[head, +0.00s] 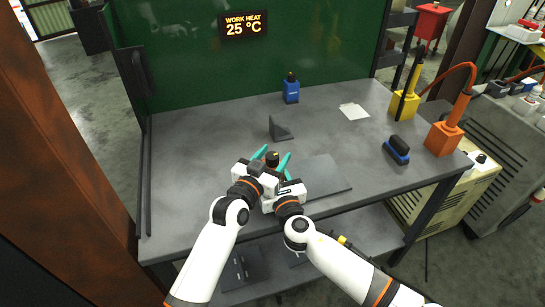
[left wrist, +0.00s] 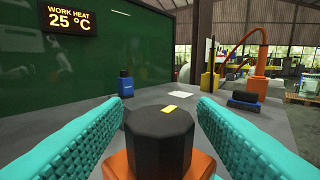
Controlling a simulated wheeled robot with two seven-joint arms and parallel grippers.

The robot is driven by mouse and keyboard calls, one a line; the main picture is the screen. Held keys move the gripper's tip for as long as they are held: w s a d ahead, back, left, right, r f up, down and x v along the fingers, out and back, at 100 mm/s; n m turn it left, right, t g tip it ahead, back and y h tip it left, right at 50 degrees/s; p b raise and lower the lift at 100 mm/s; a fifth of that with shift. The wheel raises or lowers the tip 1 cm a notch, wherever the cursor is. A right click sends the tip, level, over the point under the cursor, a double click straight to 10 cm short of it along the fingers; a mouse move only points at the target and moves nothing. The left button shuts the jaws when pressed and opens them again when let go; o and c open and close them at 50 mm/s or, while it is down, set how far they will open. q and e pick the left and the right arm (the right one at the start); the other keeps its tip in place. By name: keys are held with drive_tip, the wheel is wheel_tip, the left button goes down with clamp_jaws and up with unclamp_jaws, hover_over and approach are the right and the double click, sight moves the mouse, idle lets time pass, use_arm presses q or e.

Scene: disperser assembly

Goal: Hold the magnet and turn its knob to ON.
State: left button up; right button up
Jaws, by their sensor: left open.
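The magnet's black faceted knob (head: 272,159) stands near the middle of the table, with a yellow mark on its top. In the left wrist view the knob (left wrist: 160,138) is large and central, above the magnet's orange body (left wrist: 203,166). My left gripper (head: 271,157) is open, with one teal finger on each side of the knob. In the left wrist view gaps show between the knob and both fingers. My right gripper (head: 287,192) is low beside the magnet, just right of the left one. Its fingertips and most of the magnet's body are hidden.
A flat grey plate (head: 326,174) lies right of the grippers. A dark angled bracket (head: 280,129), a blue bottle (head: 291,90) and white papers (head: 353,111) are behind. A blue-black block (head: 397,150), yellow holder (head: 404,105) and orange holder (head: 442,139) stand at right. The table's left is clear.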

use_arm(q)
drive_tip(key=shift+c, duration=0.3)
use_arm(e)
drive_tip(key=shift+f, duration=0.1)
use_arm(q)
drive_tip(key=c, duration=0.9)
drive_tip(key=shift+m+g+h, duration=0.4)
drive_tip(key=shift+m+h, duration=0.1)
drive_tip(key=shift+h, duration=0.2)
drive_tip(key=shift+m+g+h, duration=0.3)
drive_tip(key=shift+m+h, duration=0.1)
drive_tip(key=shift+h, duration=0.1)
drive_tip(key=o, duration=1)
drive_tip(key=shift+c, duration=0.2)
